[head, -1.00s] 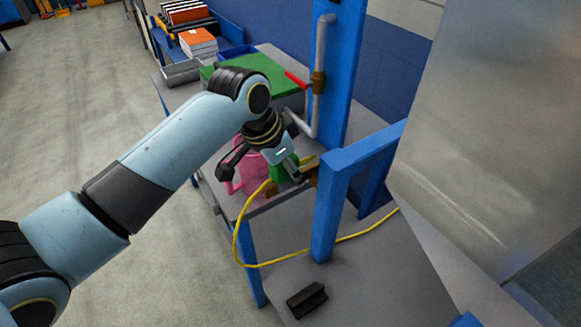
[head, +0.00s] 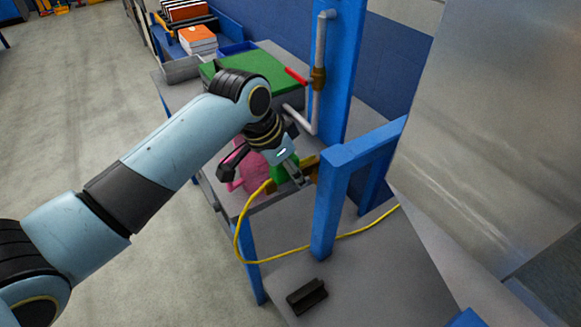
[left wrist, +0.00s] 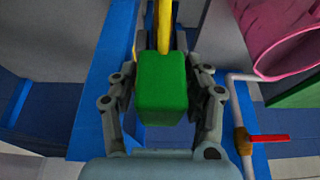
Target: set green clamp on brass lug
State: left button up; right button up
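The green clamp (head: 282,171) is a green block with the yellow cable attached. In the left wrist view the clamp (left wrist: 162,88) sits between the two fingers of my left gripper (left wrist: 164,78), which appear closed against its sides. In the head view my left gripper (head: 279,176) points down over the bench corner, partly covering the clamp. A brass-coloured piece, apparently the brass lug (head: 309,164), shows just right of the clamp by the blue frame. Whether clamp and lug touch cannot be told. My right gripper is not in view.
A pink container (head: 250,172) stands close beside the gripper. The yellow cable (head: 287,257) loops below the bench edge. A blue post (head: 328,205) and a pipe with a red-handled valve (head: 297,76) stand nearby. A black block (head: 307,298) lies on the lower surface.

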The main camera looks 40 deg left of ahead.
pick_arm(q)
jog(key=shift+o, duration=1.3)
jog(key=shift+r, duration=0.1)
jog(key=v, duration=1.1)
jog(key=shift+s+r, duration=0.2)
jog(key=shift+r, duration=0.2)
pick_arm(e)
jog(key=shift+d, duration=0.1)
